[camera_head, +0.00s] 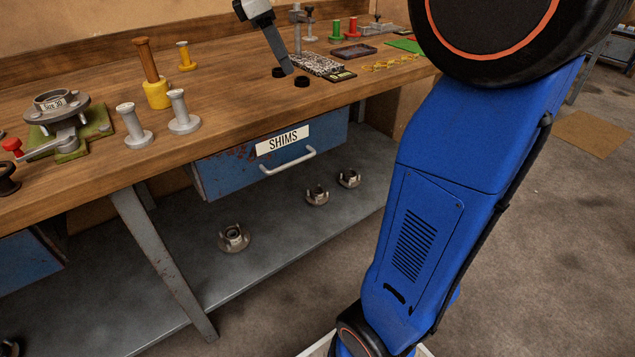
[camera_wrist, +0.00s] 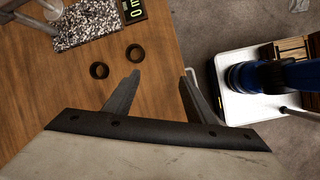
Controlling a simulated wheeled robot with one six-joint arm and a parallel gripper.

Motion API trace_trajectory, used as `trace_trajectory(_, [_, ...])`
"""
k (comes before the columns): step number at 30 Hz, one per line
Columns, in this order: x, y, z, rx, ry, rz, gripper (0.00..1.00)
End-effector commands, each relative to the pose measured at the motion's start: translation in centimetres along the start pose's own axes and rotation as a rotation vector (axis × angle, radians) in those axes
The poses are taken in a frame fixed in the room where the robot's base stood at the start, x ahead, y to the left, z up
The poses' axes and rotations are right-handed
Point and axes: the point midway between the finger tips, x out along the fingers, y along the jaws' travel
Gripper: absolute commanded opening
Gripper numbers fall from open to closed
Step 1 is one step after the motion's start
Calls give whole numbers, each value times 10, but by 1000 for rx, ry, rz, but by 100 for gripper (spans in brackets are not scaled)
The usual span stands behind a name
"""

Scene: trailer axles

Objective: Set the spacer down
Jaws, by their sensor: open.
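Two small black rings lie flat on the wooden bench top, close together and apart; they look like spacers, and I cannot tell which one the task means. In the head view one ring (camera_head: 279,72) is beside my gripper (camera_head: 288,70) and the other ring (camera_head: 302,81) is just right of its tip. In the wrist view the rings (camera_wrist: 99,70) (camera_wrist: 136,53) are both left of the gap between my fingers (camera_wrist: 161,75). My gripper is open with nothing between its fingers, above the bench near its front edge.
A speckled plate (camera_head: 316,65) and a small display (camera_head: 341,76) lie just behind the rings. Grey spools (camera_head: 182,112), a yellow post (camera_head: 157,92) and a green-based fixture (camera_head: 98,125) stand left. A SHIMS drawer (camera_head: 270,155) is below. Bare wood lies between.

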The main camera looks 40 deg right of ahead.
Motion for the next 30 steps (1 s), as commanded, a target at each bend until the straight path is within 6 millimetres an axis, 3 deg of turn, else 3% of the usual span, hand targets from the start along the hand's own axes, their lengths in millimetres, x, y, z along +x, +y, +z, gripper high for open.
trace_trajectory(1, [6, -18, 2, 52, 27, 10, 50])
trace_trajectory(11, [55, -122, -7, 446, 228, 29, 50])
trace_trajectory(21, [121, -227, -29, 884, 441, -30, 50])
trace_trajectory(27, [158, -274, -43, 1109, 543, -88, 50])
trace_trajectory(30, [170, -288, -48, 1180, 572, -111, 50])
